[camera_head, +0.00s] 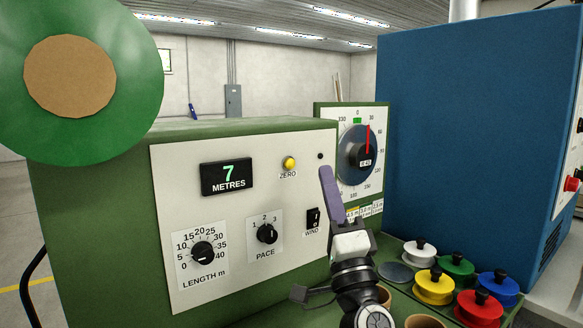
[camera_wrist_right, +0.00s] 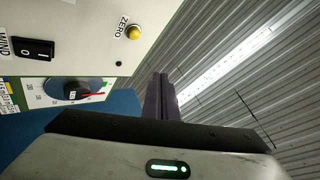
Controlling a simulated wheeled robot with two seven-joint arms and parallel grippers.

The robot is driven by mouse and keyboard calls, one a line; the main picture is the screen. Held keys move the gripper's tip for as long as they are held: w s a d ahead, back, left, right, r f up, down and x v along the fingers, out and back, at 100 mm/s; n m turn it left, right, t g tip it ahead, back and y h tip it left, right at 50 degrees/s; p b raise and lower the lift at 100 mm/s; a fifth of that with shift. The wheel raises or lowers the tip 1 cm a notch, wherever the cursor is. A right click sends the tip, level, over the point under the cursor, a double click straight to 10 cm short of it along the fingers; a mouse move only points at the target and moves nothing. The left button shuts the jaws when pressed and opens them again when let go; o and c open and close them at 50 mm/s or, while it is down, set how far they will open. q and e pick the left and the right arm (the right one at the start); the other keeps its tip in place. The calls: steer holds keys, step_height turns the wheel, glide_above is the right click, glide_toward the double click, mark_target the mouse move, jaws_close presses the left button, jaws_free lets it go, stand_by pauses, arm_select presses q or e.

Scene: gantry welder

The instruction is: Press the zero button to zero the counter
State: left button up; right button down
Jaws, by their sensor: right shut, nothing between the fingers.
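The yellow zero button (camera_head: 290,163) sits on the white front panel of a green machine, above the label ZERO. It also shows near the top of the right wrist view (camera_wrist_right: 134,32). The counter display (camera_head: 227,176) on the same panel reads 7 METRES. My right gripper (camera_head: 326,172) is shut and empty, its fingers pointing up in front of the panel's right edge. In the head view it stands to the right of the button and apart from it. In the right wrist view the shut fingers (camera_wrist_right: 160,85) are below and right of the button. My left gripper is not in view.
The panel also carries a length knob (camera_head: 203,253), a pace knob (camera_head: 267,234) and a wind switch (camera_head: 313,218). A dial (camera_head: 358,154) stands behind my right gripper. Several coloured spools, including a yellow one (camera_head: 433,288), sit at the lower right. A blue cabinet (camera_head: 470,130) stands behind them.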

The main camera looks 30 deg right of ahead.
mark_target(290, 164)
steer(key=w+b, duration=0.2)
steer(key=w, duration=0.5)
steer(key=shift+w+a+y+b, duration=0.2)
steer(key=shift+a+y+b, duration=0.1)
steer(key=shift+b, duration=0.05)
stand_by(1.4)
steer(key=shift+w, duration=0.1)
steer(key=shift+w, duration=0.3)
steer(key=shift+w, duration=0.5)
stand_by(0.9)
steer(key=shift+s, duration=0.15)
steer(key=shift+s+p, duration=0.6)
steer(key=shift+s, duration=0.15)
